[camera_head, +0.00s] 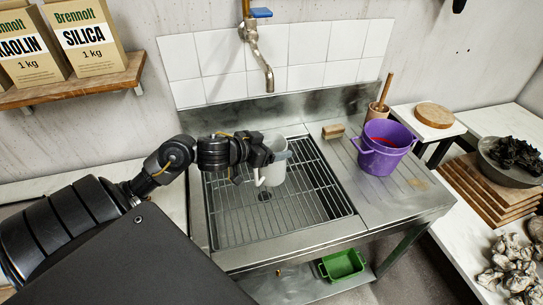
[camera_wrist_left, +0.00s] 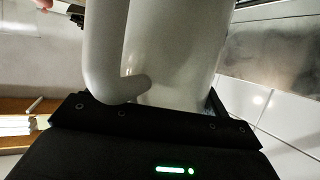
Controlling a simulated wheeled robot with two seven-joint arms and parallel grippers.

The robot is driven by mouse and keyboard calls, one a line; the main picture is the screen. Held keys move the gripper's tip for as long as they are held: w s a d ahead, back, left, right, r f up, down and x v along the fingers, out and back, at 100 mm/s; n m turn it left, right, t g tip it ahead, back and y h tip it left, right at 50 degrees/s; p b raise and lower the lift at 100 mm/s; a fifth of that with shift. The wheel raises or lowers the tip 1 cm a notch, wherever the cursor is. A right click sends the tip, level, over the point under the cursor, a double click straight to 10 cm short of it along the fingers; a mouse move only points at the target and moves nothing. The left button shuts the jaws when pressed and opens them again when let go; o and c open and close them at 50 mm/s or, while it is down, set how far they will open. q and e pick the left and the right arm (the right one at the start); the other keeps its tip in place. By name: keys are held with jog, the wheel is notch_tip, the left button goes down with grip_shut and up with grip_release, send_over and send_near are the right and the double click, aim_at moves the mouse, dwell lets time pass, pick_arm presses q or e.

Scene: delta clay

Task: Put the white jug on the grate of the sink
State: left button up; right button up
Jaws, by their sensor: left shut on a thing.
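The white jug (camera_head: 272,172) is at the upper middle of the sink's grate (camera_head: 272,212) in the head view, over the bars. My left gripper (camera_head: 270,156) is shut on the jug near its upper part. The jug's handle points toward the front left. In the left wrist view the jug's pale body (camera_wrist_left: 172,45) and its curved handle (camera_wrist_left: 103,50) fill the upper middle, close against the gripper. The jug looks upright. I cannot tell whether its base touches the grate. My right gripper is not in view.
A purple bucket (camera_head: 382,158) and a brush (camera_head: 333,131) stand on the drainboard to the right. A tap (camera_head: 262,60) hangs above the sink's back. A green tub (camera_head: 341,265) is below. The front and right of the grate are clear.

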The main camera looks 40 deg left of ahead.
aim_at(278, 146)
pick_arm(q)
jog(key=shift+w+a+f, duration=0.35)
jog(key=shift+w+f, duration=0.05)
jog(key=shift+f, duration=0.25)
jog(key=shift+w+a+f, duration=0.3)
jog(key=shift+w+f, duration=0.1)
jog(key=shift+f, duration=0.2)
jog(key=shift+f+b, duration=0.4)
jog(key=shift+f, duration=1.2)
jog(key=shift+f, duration=0.2)
jog(key=o, duration=1.3)
jog(key=shift+r, duration=0.1)
jog(key=shift+a+r, duration=0.1)
jog(key=shift+r, duration=0.05)
jog(key=v, duration=1.2)
